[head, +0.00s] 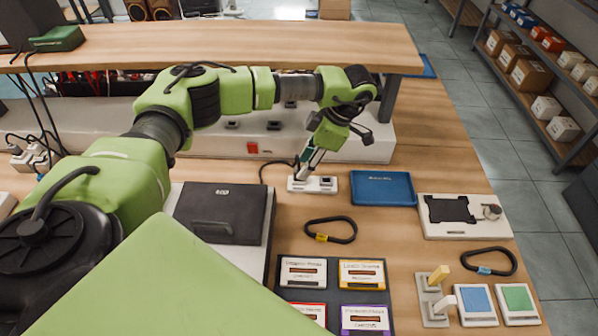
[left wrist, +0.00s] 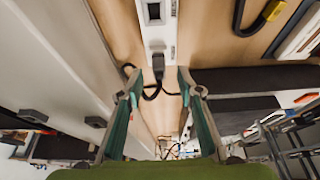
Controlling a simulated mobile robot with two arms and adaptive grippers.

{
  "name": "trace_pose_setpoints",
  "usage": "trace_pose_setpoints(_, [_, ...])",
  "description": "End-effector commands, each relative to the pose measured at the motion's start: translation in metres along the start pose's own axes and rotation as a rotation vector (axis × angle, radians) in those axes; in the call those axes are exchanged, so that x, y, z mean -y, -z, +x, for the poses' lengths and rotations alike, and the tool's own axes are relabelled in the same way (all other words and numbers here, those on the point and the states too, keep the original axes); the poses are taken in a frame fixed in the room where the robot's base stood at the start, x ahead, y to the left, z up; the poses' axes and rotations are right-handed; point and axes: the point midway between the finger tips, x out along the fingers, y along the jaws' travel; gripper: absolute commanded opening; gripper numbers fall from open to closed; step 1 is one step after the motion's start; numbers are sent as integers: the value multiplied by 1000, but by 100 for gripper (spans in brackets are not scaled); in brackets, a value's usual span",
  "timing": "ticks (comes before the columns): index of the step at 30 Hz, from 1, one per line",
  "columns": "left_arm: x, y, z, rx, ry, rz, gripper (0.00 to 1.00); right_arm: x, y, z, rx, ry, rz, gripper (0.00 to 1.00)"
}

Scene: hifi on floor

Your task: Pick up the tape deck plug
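A black plug (left wrist: 158,64) with a dark cable sits at the end of a white socket strip (left wrist: 157,25); no label shows whether it is the tape deck's. The strip (head: 326,186) lies on the wooden bench in the head view, where my gripper largely hides the plug. My left gripper (head: 308,163) points down over the strip's left end. In the left wrist view its two green fingers (left wrist: 159,78) are apart, with the plug between their tips and a gap on each side. My right gripper is not in view.
A raised shelf (head: 300,45) spans behind my left arm, with a long pale unit (head: 370,145) under it. A blue tray (head: 383,188) lies just right of the strip.

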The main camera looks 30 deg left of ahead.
Motion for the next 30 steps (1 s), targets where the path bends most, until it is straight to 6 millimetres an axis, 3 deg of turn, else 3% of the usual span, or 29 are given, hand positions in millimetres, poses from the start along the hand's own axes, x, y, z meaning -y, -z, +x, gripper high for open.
trace_pose_setpoints(2, [0, 7, 10, -4, 3, -1, 33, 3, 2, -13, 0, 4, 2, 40])
trace_pose_setpoints(7, [-1, 6, 33, -3, 2, 0, 33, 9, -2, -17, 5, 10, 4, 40])
trace_pose_setpoints(15, [-1, 5, 37, -1, 0, 0, 33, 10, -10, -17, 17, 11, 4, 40])
trace_pose_setpoints(19, [-1, 5, 37, -1, 1, 0, 2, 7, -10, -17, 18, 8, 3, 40])
trace_pose_setpoints(30, [-1, 5, 36, -1, 0, -1, 0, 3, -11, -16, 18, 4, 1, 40])
